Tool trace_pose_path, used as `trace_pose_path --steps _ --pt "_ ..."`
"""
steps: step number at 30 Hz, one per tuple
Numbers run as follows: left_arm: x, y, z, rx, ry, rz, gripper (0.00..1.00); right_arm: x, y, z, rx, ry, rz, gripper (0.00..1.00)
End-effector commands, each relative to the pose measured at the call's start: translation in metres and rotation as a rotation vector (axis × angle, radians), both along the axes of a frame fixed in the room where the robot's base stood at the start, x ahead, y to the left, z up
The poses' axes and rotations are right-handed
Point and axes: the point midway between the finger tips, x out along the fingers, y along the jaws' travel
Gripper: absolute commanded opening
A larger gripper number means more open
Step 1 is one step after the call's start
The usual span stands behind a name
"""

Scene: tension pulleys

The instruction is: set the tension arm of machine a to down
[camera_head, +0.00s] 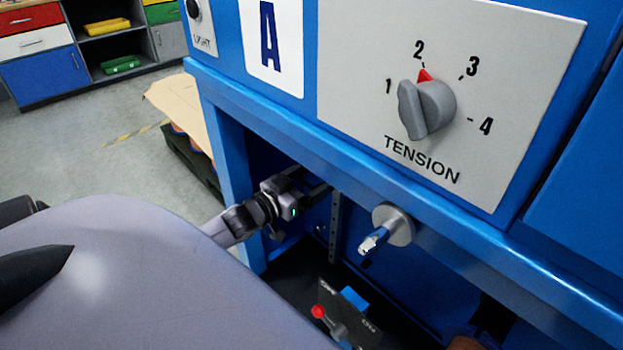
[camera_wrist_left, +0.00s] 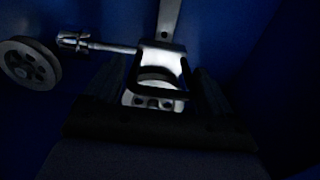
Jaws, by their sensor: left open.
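Machine A is the blue cabinet with the letter A panel (camera_head: 270,45). My left gripper (camera_head: 317,190) reaches into the recess under its front beam. In the left wrist view the left gripper (camera_wrist_left: 162,85) is open, with one dark finger on each side of a pale metal bracket (camera_wrist_left: 160,58). A metal strip (camera_wrist_left: 168,18) runs up from the bracket, and a rod (camera_wrist_left: 110,47) runs left from it. This may be the tension arm; I cannot tell its position. Whether the fingers touch it is unclear. A grooved pulley wheel (camera_wrist_left: 28,64) lies at the left.
A grey tension knob (camera_head: 427,108) points near 2. A red-tipped lever (camera_head: 320,312) stands lower in the recess.

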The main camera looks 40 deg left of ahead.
Motion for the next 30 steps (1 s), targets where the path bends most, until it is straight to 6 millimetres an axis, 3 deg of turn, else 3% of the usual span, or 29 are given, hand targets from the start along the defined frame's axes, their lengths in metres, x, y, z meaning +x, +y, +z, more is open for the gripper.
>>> trace_pose_path --steps 11,15,17,23,30 --pt "0.004 0.000 0.000 0.000 0.001 0.000 0.80 0.000 0.001 0.000 0.009 0.002 0.002 0.43" --pt "0.004 -0.001 0.000 0.000 0.001 -0.001 0.35 0.000 0.001 0.000 0.008 0.001 0.002 0.43" --pt "0.004 -0.001 0.000 0.000 0.000 -0.002 0.19 0.000 0.001 0.000 0.008 0.001 0.002 0.43" --pt "0.004 -0.002 -0.011 -0.002 0.001 -0.004 0.19 0.000 0.003 -0.005 0.019 0.005 0.003 0.43" --pt "0.003 -0.003 -0.065 -0.005 0.005 -0.003 0.19 0.009 0.023 -0.012 0.140 -0.003 0.034 0.43"
